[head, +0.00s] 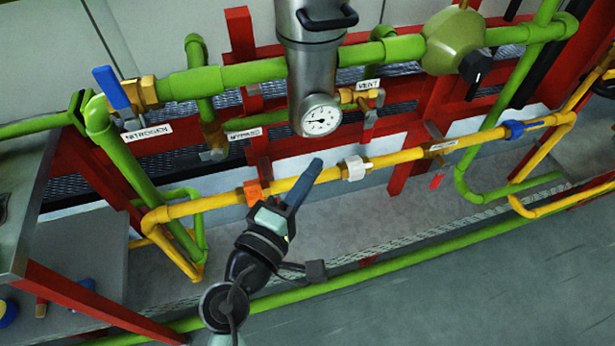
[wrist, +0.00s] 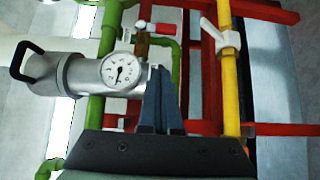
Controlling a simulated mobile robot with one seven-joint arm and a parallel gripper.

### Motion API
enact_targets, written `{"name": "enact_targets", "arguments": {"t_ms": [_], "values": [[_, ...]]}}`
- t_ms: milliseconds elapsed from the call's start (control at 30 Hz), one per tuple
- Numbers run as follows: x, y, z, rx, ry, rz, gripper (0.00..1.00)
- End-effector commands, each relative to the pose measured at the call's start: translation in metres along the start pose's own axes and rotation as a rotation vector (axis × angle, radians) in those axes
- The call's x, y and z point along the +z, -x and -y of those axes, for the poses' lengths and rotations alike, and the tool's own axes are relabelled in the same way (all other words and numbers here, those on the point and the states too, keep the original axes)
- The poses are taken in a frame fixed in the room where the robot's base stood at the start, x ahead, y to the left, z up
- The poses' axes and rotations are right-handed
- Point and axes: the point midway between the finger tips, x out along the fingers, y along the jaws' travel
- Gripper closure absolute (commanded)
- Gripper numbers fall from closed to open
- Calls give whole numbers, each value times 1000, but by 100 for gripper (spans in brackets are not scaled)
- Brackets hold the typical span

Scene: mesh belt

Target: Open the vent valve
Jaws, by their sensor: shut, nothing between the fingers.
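The vent valve (head: 349,96) is a small brass valve beside the VENT label (head: 368,85), right of the steel cylinder in the head view. Its lever (head: 369,120) has a red grip and hangs down from the valve. In the wrist view the red-gripped lever (wrist: 163,28) shows beyond my fingertips, with the brass body (wrist: 142,46) next to it. My gripper (head: 316,166) is shut and empty, in front of the yellow pipe and below left of the vent valve in the head view. The fingers also show in the wrist view (wrist: 162,70), apart from the lever.
The steel cylinder (head: 307,65) with its pressure gauge (head: 321,116) stands left of the vent valve. The yellow pipe (head: 400,157) carries a white-handled valve (head: 355,168). A blue-handled nitrogen valve (head: 112,88) is at left. Green pipes (head: 235,76) and red frame bars surround them.

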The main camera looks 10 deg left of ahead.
Motion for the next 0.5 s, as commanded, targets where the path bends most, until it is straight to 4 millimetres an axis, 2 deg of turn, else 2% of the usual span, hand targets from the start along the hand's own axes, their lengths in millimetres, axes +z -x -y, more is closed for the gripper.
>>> {"name": "enact_targets", "arguments": {"t_ms": [100,267,400,500], "values": [[1,-29,-2,3,0,3,100],[1,-61,-2,2,1,3,100],[19,-74,-1,-1,-1,5,100],[24,-81,-1,-1,0,2,100]]}}
